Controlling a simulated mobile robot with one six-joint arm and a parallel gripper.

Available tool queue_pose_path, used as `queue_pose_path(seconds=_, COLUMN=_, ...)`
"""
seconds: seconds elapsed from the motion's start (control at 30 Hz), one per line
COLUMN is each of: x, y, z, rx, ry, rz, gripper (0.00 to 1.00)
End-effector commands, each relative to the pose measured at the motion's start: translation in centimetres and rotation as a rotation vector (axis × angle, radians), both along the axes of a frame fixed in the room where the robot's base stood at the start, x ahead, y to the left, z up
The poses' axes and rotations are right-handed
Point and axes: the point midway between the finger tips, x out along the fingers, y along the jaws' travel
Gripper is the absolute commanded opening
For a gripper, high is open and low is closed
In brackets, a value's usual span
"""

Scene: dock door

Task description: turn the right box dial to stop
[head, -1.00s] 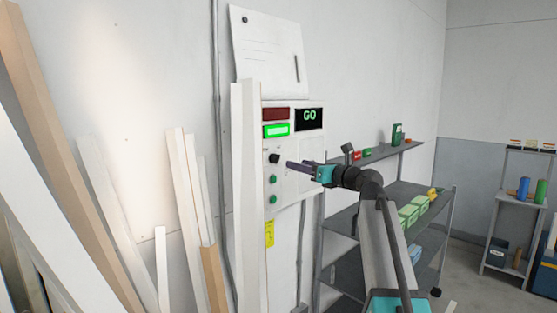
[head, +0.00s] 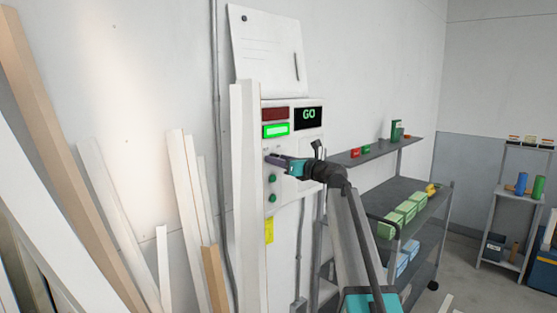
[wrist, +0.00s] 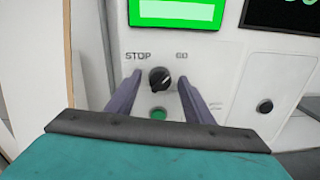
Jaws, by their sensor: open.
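The control box (head: 292,186) is a light panel on the wall, with a dark red lamp, a lit green lamp (head: 276,130) and a screen (head: 308,117) reading GO. The black dial (wrist: 159,79) sits under the labels STOP and what looks like GO in the wrist view. Its pale pointer mark is slanted to the upper right, toward the GO side. My gripper (wrist: 157,92) is open, with one finger on each side of the dial in the picture; I cannot tell if they touch it. In the head view my gripper (head: 270,159) hides the dial.
Green buttons (head: 272,187) sit below the dial. White boards (head: 246,190) lean close at the box's left. A grey shelf cart (head: 410,225) with green boxes stands at the right. Another small shelf (head: 515,215) is farther right.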

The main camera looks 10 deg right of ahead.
Motion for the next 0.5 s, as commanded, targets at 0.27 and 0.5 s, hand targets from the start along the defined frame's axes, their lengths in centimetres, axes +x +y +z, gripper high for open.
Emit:
queue_pose_path(seconds=0.27, x=-0.01, y=0.04, z=-0.01, rx=0.000, ry=0.000, rz=0.000, gripper=0.37)
queue_pose_path(seconds=0.5, x=-0.02, y=0.07, z=0.01, rx=0.000, ry=0.000, rz=0.001, gripper=0.06)
